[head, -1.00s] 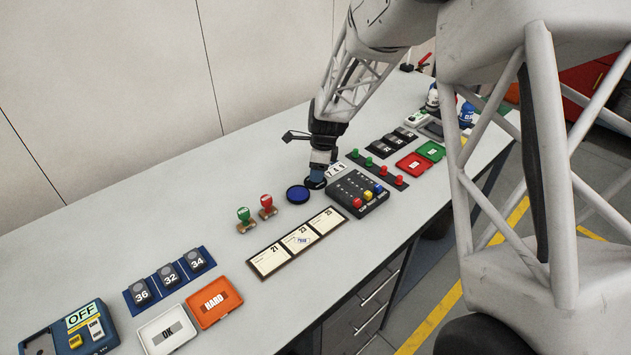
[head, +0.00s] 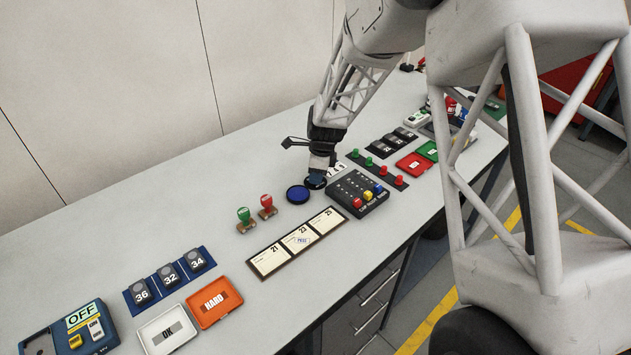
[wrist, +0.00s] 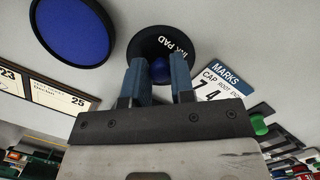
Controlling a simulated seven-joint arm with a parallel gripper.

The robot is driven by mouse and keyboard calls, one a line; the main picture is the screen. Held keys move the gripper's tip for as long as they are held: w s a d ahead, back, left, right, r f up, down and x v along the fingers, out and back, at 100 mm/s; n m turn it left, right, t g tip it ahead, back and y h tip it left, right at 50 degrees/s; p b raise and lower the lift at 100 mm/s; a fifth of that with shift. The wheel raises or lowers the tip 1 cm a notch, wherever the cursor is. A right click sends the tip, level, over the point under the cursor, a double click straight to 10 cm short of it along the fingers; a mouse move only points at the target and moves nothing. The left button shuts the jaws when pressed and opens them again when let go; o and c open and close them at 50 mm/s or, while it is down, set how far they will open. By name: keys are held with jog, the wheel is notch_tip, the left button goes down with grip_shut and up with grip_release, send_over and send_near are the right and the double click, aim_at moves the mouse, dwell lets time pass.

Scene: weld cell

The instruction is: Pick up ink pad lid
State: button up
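The ink pad lid is a black disc marked "INK PAD" with a blue knob, lying on the bench in the wrist view (wrist: 178,41). In the head view its dark edge (head: 311,185) shows under my gripper (head: 316,179). In the wrist view the two blue fingers of my gripper (wrist: 160,75) stand on either side of the knob. They look open, with the knob between the tips; contact with it is hard to make out. The round blue ink pad (head: 297,194) lies just left of the lid and also shows in the wrist view (wrist: 72,28).
A "MARKS" card (wrist: 222,80) lies right of the lid. A dark block with coloured buttons (head: 358,194) is close by on the right. Red and green stamps (head: 256,212) stand left of the pad. A number strip (head: 297,243) lies in front. The bench behind is clear.

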grip_shut()
jog(key=shift+r, duration=0.1)
jog(key=shift+r, duration=0.8)
jog(key=shift+s+r, duration=0.25)
jog(key=shift+r, duration=0.65)
jog(key=s+d, duration=0.1)
jog(key=s, duration=0.4)
jog(key=s+d+r, duration=0.1)
jog(key=s+d, duration=0.1)
jog(key=s, duration=0.3)
jog(key=s+d, duration=0.1)
jog(key=s, duration=0.3)
jog(key=shift+s+d+r, duration=0.2)
jog(key=shift+s+d, duration=0.15)
jog(key=shift+s, duration=0.05)
jog(key=w+a+r, duration=0.3)
jog(key=w+a, duration=0.5)
jog(key=a, duration=0.1)
jog(key=shift+w+a+r, duration=0.2)
jog(key=shift+w+r, duration=0.1)
